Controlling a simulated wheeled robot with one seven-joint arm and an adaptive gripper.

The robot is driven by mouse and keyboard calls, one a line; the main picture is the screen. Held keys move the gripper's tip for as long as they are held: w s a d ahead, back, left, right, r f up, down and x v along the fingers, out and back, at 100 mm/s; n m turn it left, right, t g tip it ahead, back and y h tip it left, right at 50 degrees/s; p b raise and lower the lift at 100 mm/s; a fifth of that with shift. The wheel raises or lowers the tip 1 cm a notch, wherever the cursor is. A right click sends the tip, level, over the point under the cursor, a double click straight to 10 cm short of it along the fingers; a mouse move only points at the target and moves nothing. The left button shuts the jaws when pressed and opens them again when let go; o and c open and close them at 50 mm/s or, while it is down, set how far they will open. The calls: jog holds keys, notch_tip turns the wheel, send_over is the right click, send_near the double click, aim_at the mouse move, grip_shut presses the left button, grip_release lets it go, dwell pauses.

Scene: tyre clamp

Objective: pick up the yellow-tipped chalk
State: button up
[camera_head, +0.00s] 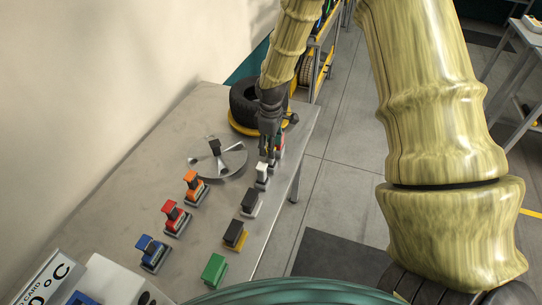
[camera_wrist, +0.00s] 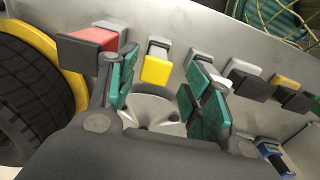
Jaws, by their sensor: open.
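My gripper (camera_head: 268,148) hangs over the far end of the right-hand row of holders on the metal bench. In the wrist view its teal fingers (camera_wrist: 165,88) are spread apart. In the head view this piece is mostly hidden by the gripper. Another yellow piece (camera_head: 236,232) stands further down the row, and it also shows in the wrist view (camera_wrist: 285,83).
A red-tipped piece (camera_wrist: 95,38) is left of the left finger; a white-tipped piece (camera_wrist: 220,78) is close to the right finger. A tyre (camera_head: 245,100) lies beyond the gripper. A metal disc clamp (camera_head: 225,162) and orange (camera_head: 191,180), red (camera_head: 171,209) and blue (camera_head: 150,246) pieces stand left.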

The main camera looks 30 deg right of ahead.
jog(key=shift+w+f, duration=0.6)
jog(key=shift+f, duration=0.3)
jog(key=shift+s+d, duration=0.15)
jog(key=shift+s, duration=0.3)
jog(key=shift+s+f+p, duration=0.1)
jog(key=shift+p, duration=0.4)
jog(key=f, duration=0.1)
jog(key=f+p, duration=0.1)
jog(key=shift+w+f, duration=0.3)
jog(key=shift+f, duration=0.05)
jog(key=shift+s+f+p, duration=0.15)
jog(key=shift+f+p, duration=0.25)
jog(key=shift+f, duration=0.6)
jog(key=shift+c, duration=0.4)
grip_shut()
